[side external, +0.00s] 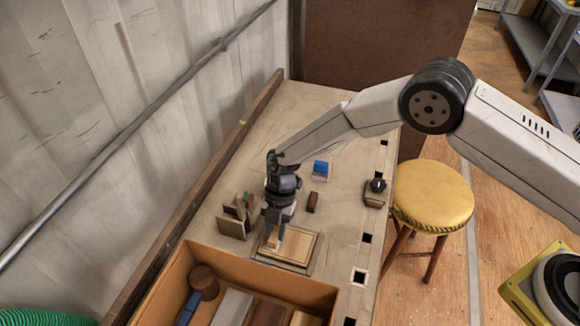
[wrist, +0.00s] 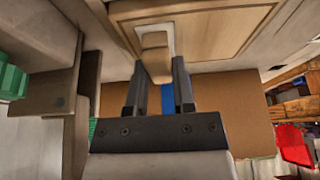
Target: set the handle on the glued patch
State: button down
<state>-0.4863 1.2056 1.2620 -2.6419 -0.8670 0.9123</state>
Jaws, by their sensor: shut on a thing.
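My gripper (side external: 274,240) is shut on the handle, a small light wooden block (wrist: 155,58) between its two fingertips (wrist: 157,76). In the side view the handle (side external: 277,242) is small and partly hidden by the fingers. The handle is over a flat wooden panel (side external: 298,246), which also shows in the wrist view (wrist: 205,32). A pale patch (wrist: 142,30) on the panel shows around the handle's far end; the rest of the patch is hidden. I cannot tell whether the handle touches it.
An open orange-brown box (side external: 305,284) with several pieces stands in front of the panel. Upright brown boards (side external: 231,228) stand close on its left. A blue-topped item (side external: 321,168), a small brown block (side external: 312,202) and a dark-knobbed block (side external: 376,193) are behind. The far bench is clear.

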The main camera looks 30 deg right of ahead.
jog(key=shift+f, duration=0.15)
jog(key=shift+c, duration=2.3)
grip_release()
jog(key=v, duration=1.2)
jog(key=shift+s+r, duration=0.1)
jog(key=shift+r, duration=0.15)
